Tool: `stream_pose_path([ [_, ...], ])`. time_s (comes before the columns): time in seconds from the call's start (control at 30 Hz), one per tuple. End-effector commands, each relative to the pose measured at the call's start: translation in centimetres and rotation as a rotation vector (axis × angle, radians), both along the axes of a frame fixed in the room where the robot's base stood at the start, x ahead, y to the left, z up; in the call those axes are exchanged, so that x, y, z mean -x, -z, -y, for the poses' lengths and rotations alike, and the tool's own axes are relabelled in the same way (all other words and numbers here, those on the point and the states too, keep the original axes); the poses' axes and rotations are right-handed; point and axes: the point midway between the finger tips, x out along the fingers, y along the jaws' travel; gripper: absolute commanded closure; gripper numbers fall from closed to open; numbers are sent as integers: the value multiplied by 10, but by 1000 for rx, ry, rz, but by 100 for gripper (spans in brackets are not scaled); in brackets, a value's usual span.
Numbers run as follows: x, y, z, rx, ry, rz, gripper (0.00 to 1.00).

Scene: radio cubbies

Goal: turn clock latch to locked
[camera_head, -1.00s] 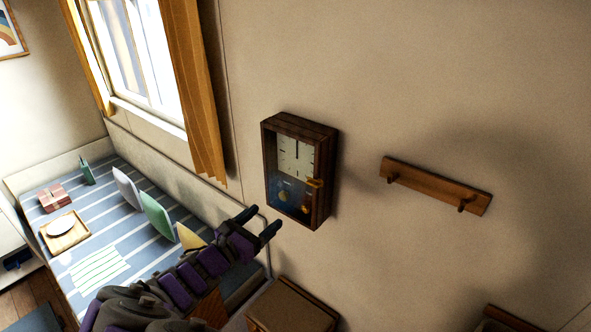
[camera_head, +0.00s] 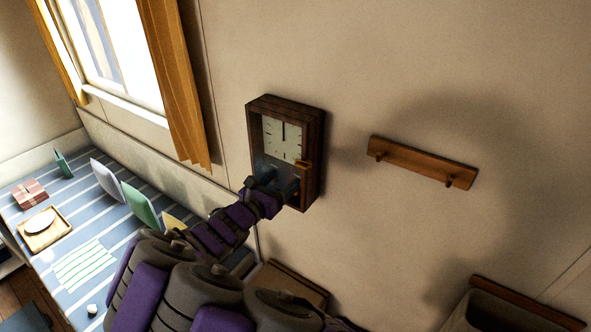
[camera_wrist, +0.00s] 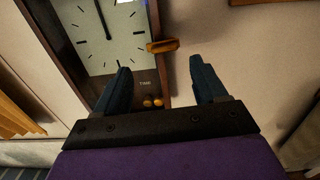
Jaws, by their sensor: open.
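The wall clock (camera_head: 285,140) is a dark wooden case with a pale square dial, hung on the beige wall. Its latch (camera_head: 303,163) is a small orange-brown bar on the right edge of the front. In the wrist view the latch (camera_wrist: 163,46) lies roughly level, beyond and between my fingertips. My gripper (camera_head: 271,184) is in front of the lower part of the clock and hides some of it. In the wrist view my gripper (camera_wrist: 158,75) is open and empty, with one dark finger over the clock front and the other over the wall to the right.
A wooden peg rail (camera_head: 423,162) is on the wall right of the clock. An orange curtain (camera_head: 177,85) hangs to the left. A bed (camera_head: 85,215) with cushions and a tray (camera_head: 45,229) is at lower left. The wall between clock and rail is bare.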

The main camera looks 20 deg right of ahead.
Motion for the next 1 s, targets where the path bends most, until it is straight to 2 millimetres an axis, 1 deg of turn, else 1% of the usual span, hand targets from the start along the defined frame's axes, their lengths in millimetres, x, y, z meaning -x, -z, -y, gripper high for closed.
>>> stream_pose_path([
  [0.03,-4,1,10,-2,5,1,29],
  [0.2,-19,0,38,-3,6,2,29],
  [0.37,-30,0,55,-4,6,2,29],
  [0.57,-37,-1,59,0,4,2,29],
  [0.87,-38,-1,60,0,3,1,29],
  [1.0,-38,-1,62,-1,3,2,42],
])
